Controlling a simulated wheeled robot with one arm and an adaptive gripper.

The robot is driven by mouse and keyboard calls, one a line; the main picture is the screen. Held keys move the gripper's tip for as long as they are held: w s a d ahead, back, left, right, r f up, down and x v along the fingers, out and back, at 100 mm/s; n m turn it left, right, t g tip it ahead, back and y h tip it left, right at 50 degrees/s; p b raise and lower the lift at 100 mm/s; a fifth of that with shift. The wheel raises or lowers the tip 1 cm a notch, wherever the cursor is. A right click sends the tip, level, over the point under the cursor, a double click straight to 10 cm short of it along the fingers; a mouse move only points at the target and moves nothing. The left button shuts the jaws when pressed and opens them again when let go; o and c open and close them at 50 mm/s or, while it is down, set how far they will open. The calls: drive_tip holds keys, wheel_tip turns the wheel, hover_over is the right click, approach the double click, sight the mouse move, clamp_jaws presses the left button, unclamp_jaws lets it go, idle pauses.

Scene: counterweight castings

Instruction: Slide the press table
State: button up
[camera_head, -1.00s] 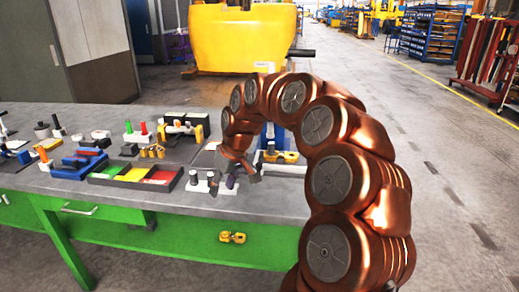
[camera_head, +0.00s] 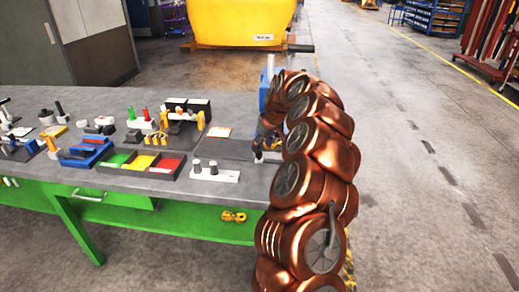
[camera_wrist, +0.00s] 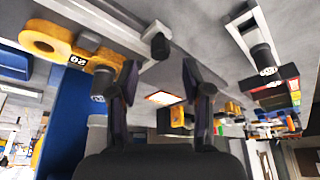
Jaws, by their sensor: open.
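The blue press (camera_head: 267,92) stands at the right end of the workbench, mostly hidden behind my copper arm. In the wrist view a blue body (camera_wrist: 68,120), seemingly the press, is at the left. A pale bar with a dark round knob (camera_wrist: 156,44) lies just beyond my fingertips; I cannot tell whether it is the press table. A yellow casting marked 50 (camera_wrist: 62,46) is left of the knob. My gripper (camera_wrist: 160,78) is open and empty, its fingers apart with the knob ahead of the gap. Contact with the knob is not visible.
The grey workbench (camera_head: 150,187) holds a green, yellow and red tray (camera_head: 145,163), a white block with two dark knobs (camera_head: 214,173) and several fixtures. A yellow piece (camera_head: 233,216) is on the green lower part. A yellow tank (camera_head: 240,22) stands behind.

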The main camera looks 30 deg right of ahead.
sight(259, 152)
drive_tip(key=shift+p+x, duration=0.55)
drive_tip(key=shift+x, duration=1.6)
drive_tip(key=shift+c, duration=0.3)
drive_tip(key=shift+s, duration=0.1)
clamp_jaws()
